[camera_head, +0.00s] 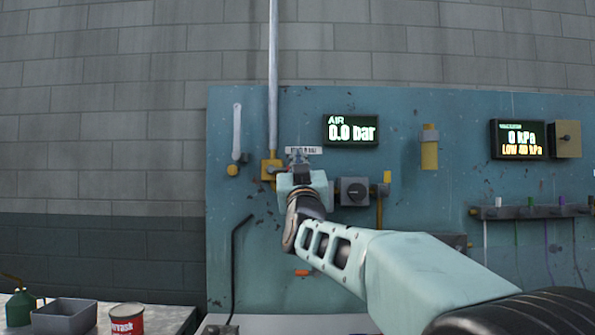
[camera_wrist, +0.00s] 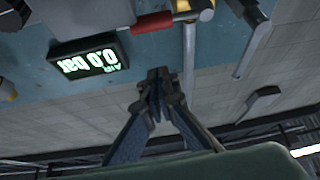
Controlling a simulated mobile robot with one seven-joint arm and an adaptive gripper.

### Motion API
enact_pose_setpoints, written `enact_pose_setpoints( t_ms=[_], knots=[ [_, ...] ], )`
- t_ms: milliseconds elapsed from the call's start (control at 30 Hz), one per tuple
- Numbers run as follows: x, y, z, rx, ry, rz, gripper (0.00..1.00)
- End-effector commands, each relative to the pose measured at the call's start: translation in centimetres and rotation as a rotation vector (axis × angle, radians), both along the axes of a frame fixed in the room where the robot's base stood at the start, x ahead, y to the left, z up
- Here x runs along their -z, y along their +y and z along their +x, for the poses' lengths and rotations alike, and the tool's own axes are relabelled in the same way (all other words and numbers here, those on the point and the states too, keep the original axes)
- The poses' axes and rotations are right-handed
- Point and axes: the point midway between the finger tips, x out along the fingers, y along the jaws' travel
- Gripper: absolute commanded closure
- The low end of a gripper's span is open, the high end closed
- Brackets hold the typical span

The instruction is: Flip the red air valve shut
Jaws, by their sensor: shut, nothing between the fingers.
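In the wrist view the red valve handle (camera_wrist: 152,22) sticks out sideways from a brass valve body (camera_wrist: 197,9), roughly crosswise to the grey pipe (camera_wrist: 189,60). In the head view the brass body (camera_head: 269,169) shows at the foot of the pipe (camera_head: 273,80), and my gripper hides the handle. My gripper (camera_wrist: 158,76) is shut and empty. Its fingertips appear apart from the handle in the wrist view; the exact depth gap is unclear. The air display (camera_head: 351,130) reads 0.0 bar; it also shows upside down in the wrist view (camera_wrist: 88,59).
A grey knob box (camera_head: 354,191) sits just right of my gripper. A yellow fitting (camera_head: 429,150) and a vacuum display (camera_head: 518,139) are farther right. A red can (camera_head: 127,319) and grey bin (camera_head: 64,317) stand lower left.

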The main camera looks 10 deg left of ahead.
Motion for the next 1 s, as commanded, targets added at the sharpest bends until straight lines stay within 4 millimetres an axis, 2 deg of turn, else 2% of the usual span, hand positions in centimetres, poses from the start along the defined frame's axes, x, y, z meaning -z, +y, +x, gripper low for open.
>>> enact_pose_setpoints(
  t_ms=[200,400,1000],
  knots=[
    [1.5,-0.5,-2.6,-0.001,0.0,0.0,1.0],
    [2.3,-0.8,-3.9,-0.001,0.0,0.0,1.0],
    [2.5,-0.9,-4.2,-0.001,-0.001,0.0,1.0]
  ],
)
